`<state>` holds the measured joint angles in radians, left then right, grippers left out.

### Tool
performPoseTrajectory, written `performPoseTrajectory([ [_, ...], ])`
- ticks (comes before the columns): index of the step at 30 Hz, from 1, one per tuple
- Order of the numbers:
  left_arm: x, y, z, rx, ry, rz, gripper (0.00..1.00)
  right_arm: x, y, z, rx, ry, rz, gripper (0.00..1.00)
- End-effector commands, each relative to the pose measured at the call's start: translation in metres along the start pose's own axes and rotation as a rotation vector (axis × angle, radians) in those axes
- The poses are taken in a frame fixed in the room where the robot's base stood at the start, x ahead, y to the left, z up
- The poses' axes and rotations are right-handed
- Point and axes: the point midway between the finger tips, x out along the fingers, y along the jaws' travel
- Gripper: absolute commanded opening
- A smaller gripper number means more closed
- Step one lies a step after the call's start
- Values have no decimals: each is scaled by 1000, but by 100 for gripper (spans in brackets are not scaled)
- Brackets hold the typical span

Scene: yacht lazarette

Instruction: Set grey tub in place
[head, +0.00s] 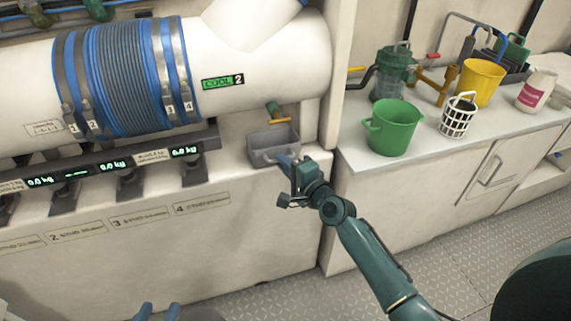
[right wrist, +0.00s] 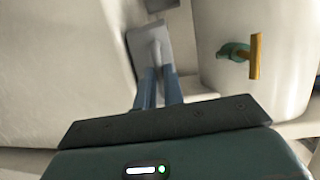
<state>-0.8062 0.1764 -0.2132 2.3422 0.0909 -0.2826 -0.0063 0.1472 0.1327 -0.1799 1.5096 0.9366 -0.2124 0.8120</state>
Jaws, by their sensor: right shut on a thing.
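The grey tub (head: 259,139) is a small open box on the white ledge, under the end of the big white pipe and below a small valve (head: 274,110). My right gripper (head: 286,162) is at the tub's near right side, shut on it. In the right wrist view the blue fingers (right wrist: 160,88) close on a narrow part of a light grey piece, seemingly the tub (right wrist: 147,38). The fingers hide part of the grip, and I cannot tell whether the tub's base touches the ledge. My left gripper (head: 157,312) shows only two blue fingertips, apart and empty, at the bottom edge.
A rail with weight displays (head: 112,166) runs left of the tub. The valve with a yellow handle (right wrist: 254,56) is close right in the wrist view. On the right counter stand a green bucket (head: 393,128), a white basket (head: 458,116) and a yellow bucket (head: 480,82).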

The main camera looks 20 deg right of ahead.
Motion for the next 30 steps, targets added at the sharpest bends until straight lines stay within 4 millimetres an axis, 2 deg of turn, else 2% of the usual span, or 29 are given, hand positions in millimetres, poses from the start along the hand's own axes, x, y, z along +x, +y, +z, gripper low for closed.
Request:
performPoseTrajectory([
  [14, 2, -1, 6, 0, 0, 0, 36, 1, 6, 0, -1, 0, 0, 0],
  [15, 2, -1, 6, 0, 0, 0, 36, 1, 6, 0, 0, 0, 0, 11],
  [24, 2, -1, 5, 0, 1, 0, 36, 0, 6, 0, 0, 0, 0, 35],
  [30, 2, -1, 5, 0, 1, 0, 36, 0, 6, 0, 0, 0, 2, 35],
])
